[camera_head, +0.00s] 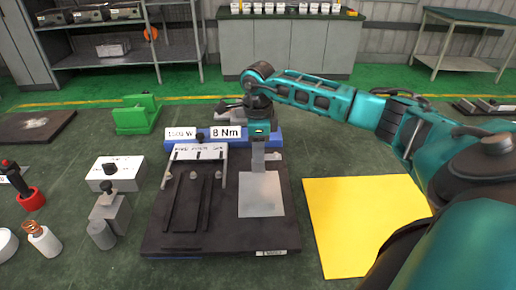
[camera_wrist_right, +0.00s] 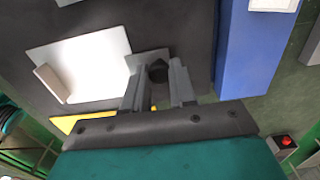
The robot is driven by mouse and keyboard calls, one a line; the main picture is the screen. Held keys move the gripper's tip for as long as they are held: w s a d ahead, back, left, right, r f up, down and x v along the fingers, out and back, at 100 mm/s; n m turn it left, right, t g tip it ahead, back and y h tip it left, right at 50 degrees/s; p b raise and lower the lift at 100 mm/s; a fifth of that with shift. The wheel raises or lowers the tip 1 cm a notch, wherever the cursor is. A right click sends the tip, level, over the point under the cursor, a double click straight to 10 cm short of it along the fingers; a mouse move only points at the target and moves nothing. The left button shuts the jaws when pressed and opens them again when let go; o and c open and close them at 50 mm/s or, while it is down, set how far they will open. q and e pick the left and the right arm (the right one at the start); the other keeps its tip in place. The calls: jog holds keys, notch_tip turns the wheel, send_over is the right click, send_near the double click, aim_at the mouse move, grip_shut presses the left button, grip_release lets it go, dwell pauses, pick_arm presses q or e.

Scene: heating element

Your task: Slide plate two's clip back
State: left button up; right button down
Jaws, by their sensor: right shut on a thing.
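A light grey plate (camera_head: 262,198) lies flat on the right half of a dark base board (camera_head: 225,238). A narrow grey strip (camera_head: 258,160) runs from its back edge toward my right gripper (camera_head: 259,135). In the right wrist view, the right gripper (camera_wrist_right: 158,88) is shut on a small dark knob (camera_wrist_right: 158,70), apparently the clip's, on a grey piece beside the pale plate (camera_wrist_right: 88,62). In the head view the gripper and wrist cover the clip. Which plate is numbered two cannot be read. My left gripper is not in view.
A blue bar (camera_head: 184,142) with white labels runs behind the board. Dark grooves and a white strip (camera_head: 200,152) occupy the board's left half. Grey blocks (camera_head: 112,212) stand to the left, a green block (camera_head: 137,115) behind them. A clear yellow mat (camera_head: 350,215) lies to the right.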

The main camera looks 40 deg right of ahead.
jog(key=shift+w+d, duration=0.35)
jog(key=shift+w, duration=0.05)
jog(key=w+d+b, duration=0.1)
jog(key=w+d, duration=0.1)
jog(key=shift+w, duration=0.3)
jog(key=shift+w+d+b, duration=0.35)
jog(key=shift+d+r, duration=0.1)
jog(key=c, duration=1.4)
grip_release()
jog(key=o, duration=0.5)
jog(key=shift+w, duration=0.1)
jog(key=shift+c, duration=0.2)
